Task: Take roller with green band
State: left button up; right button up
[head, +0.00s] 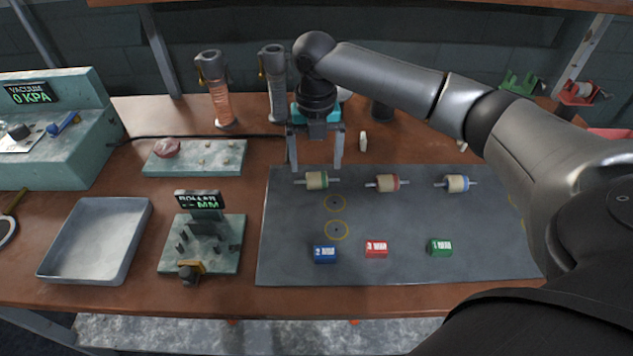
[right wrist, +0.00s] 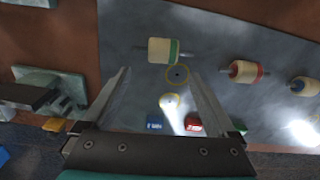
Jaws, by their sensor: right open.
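The roller with the green band (head: 317,180) is a cream cylinder on a thin metal axle, lying at the back left of the dark mat (head: 290,255). It also shows at the top of the right wrist view (right wrist: 160,51). My right gripper (head: 315,166) is open and empty, pointing down above and just behind this roller in the head view. In the right wrist view its fingers (right wrist: 147,78) stand apart with nothing between them, and the roller lies beyond the tips. My left gripper is not in view.
To the right lie a red-banded roller (head: 387,183) and a blue-banded roller (head: 457,184). Blue (head: 324,254), red (head: 376,249) and green (head: 440,247) labelled blocks sit at the mat's front. A roller gauge (head: 203,243) and an empty tray (head: 95,240) stand left.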

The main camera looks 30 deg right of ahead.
aim_at(317, 181)
jog(key=shift+f, duration=0.55)
notch_tip(317, 181, down, 5)
jog(key=shift+s+d+b, duration=0.1)
jog(key=shift+d+b, duration=0.05)
jog(key=shift+b, duration=0.55)
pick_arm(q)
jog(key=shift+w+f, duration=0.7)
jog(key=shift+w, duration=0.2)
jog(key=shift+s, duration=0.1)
pick_arm(e)
jog(key=shift+c, duration=0.2)
jog(key=shift+c, duration=0.7)
grip_shut()
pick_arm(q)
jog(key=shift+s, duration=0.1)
pick_arm(e)
jog(key=shift+r, duration=0.15)
